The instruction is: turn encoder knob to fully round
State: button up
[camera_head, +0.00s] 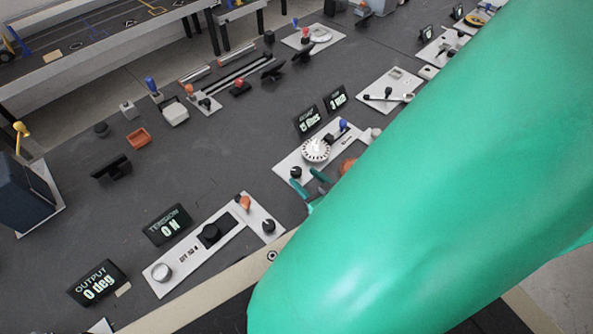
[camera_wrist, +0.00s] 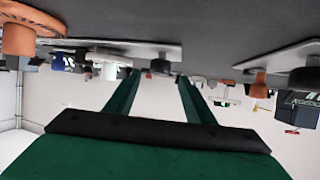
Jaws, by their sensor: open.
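My gripper (camera_head: 318,186) shows as two green fingertips at the near edge of the dial panel (camera_head: 287,166). In the wrist view the gripper (camera_wrist: 157,80) is open, with nothing between its two green fingers. A small black knob (camera_wrist: 160,66) appears beyond the fingertips, between them in the picture and apart from them. In the head view a black knob (camera_head: 296,172) stands on the dial panel, left of the fingers. A round silver knob (camera_head: 162,271) sits on the panel by the "OUTPUT 0 deg" display (camera_head: 97,282). I cannot tell which knob is the encoder.
The dial panel carries a white dial (camera_head: 316,150) and a blue-tipped lever (camera_head: 343,125). A "TENSION ON" display (camera_head: 167,224) stands behind the lower-left panel, which has an orange lever (camera_head: 245,203). My green arm hides the right side. Dark bench surface (camera_head: 225,150) is clear left of the dial.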

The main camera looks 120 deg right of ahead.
aim_at(297, 172)
jog(key=x, duration=0.6)
jog(key=shift+d, duration=0.25)
jog(key=c, duration=1.1)
